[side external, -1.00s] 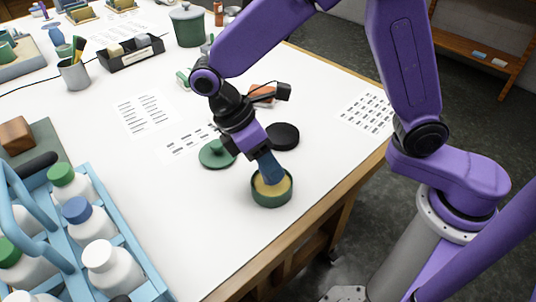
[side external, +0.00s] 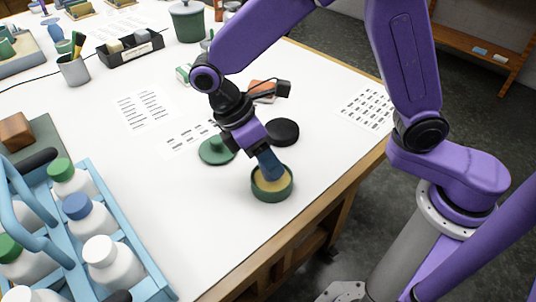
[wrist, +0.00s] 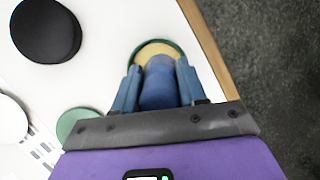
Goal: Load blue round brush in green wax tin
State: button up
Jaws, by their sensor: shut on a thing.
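The green wax tin (side external: 272,193) stands open on the white table near its front edge, with yellow wax inside. It also shows in the wrist view (wrist: 171,43). My gripper (side external: 268,163) is over the tin. In the wrist view its two blue fingers (wrist: 157,84) are shut on the blue round brush (wrist: 158,86), one on each side. The brush's lower end is at the tin's opening, over or against the wax; exact contact is hard to tell. In the side view the fingers hide most of the brush.
A black round lid (side external: 283,132) and a green knobbed lid (side external: 216,151) lie close behind the tin. A blue caddy (side external: 120,240) with several bottles stands at the left. Printed sheets (side external: 145,110) lie flat. The table's wooden edge (side external: 318,213) is close on the right.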

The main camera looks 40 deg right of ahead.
jog(key=shift+f, duration=0.45)
dwell(0.4)
dwell(0.5)
jog(key=shift+r, duration=3.55)
